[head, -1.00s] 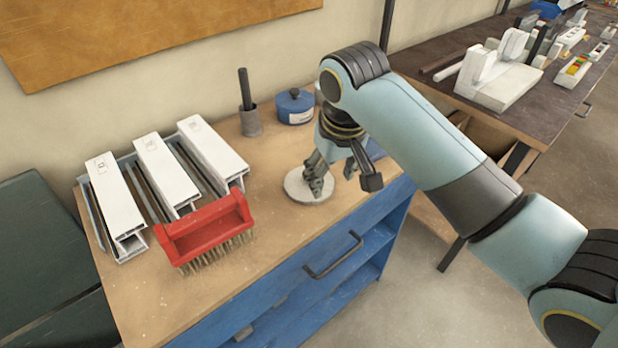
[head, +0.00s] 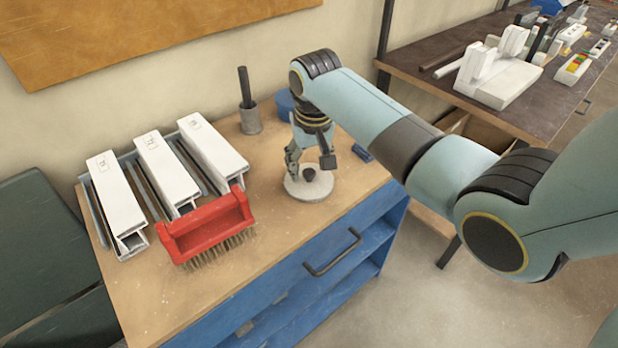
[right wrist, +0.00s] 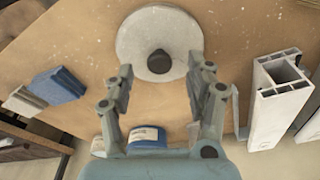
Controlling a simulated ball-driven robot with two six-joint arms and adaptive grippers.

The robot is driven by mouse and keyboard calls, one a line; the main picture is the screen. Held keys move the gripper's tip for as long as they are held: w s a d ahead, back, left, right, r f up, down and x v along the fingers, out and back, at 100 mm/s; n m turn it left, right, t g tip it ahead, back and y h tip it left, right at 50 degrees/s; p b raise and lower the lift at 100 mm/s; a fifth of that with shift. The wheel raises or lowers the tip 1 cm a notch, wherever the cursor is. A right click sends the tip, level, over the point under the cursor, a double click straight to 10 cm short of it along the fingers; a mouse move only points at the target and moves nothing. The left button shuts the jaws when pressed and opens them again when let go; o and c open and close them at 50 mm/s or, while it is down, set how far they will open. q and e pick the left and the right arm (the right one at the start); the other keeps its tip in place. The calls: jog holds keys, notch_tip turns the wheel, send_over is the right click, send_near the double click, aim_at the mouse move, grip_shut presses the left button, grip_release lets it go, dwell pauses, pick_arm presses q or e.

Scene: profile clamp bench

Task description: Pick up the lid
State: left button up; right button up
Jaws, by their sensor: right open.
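The lid (head: 298,191) is a round pale grey disc with a dark knob, lying flat on the bench. In the right wrist view the lid (right wrist: 135,38) is at the top centre, its knob facing the camera. My right gripper (head: 310,164) hangs just above the lid's back part in the head view. I cannot tell the exact height above the lid. My left gripper is not in view.
Three white profiles (head: 165,173) and a red brush (head: 207,230) lie left of the lid. A grey holder (head: 250,120) and a partly hidden blue container (head: 285,104) stand behind. A blue block (head: 362,153) lies to the right. Bare wood (head: 270,255) is in front.

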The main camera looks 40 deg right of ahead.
notch_tip(320, 180, down, 2)
jog(key=shift+w+d+f, duration=0.1)
jog(key=shift+w+f, duration=0.05)
jog(key=shift+f, duration=0.1)
jog(key=c, duration=1.1)
grip_shut()
jog(key=shift+r, duration=0.1)
